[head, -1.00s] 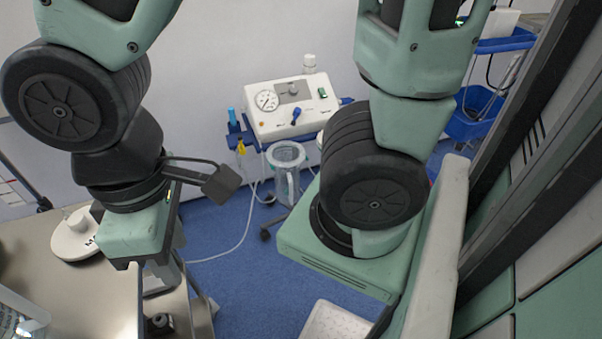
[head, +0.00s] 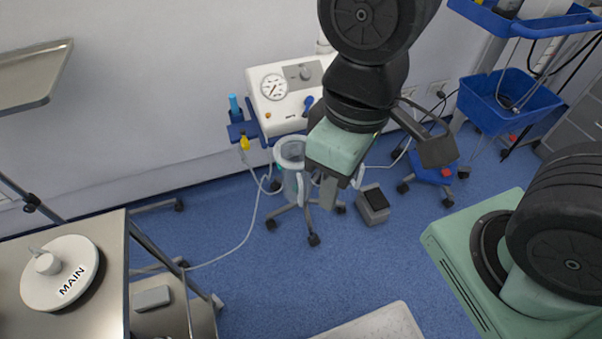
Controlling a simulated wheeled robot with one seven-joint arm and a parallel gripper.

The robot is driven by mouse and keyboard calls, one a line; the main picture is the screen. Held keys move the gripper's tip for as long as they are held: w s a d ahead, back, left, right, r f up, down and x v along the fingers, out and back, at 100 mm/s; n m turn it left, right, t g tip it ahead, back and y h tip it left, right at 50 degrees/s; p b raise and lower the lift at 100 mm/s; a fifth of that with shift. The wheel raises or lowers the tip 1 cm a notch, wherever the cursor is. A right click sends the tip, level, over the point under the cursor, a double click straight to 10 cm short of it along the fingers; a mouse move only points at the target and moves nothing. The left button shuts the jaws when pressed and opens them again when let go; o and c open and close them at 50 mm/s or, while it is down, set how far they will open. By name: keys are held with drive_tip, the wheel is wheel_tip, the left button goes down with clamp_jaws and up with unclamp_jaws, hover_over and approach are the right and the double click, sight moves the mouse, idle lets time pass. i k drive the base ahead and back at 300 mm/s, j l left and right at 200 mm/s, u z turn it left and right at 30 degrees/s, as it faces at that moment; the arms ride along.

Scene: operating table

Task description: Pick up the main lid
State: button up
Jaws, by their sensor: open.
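The main lid (head: 62,266) is a round off-white disc with a knob on top and the word MAIN on its rim. It lies knob up on the steel table (head: 108,290) at the lower left of the head view. My gripper (head: 328,190) hangs from the arm near the middle of the view, well to the right of the lid and apart from it. It is open, with nothing seen in it. Its fingers are small and partly hidden under the green wrist.
A white suction unit (head: 285,92) with a gauge and a clear canister (head: 290,155) stands behind my gripper. A thin hose (head: 240,243) runs over the blue floor. Another steel tray (head: 35,78) juts in at the upper left. Blue floor lies between table and gripper.

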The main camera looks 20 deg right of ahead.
sight(58, 273)
drive_tip(key=u, duration=1.55)
drive_tip(key=i+l+z, duration=0.25)
drive_tip(key=k+l, duration=0.1)
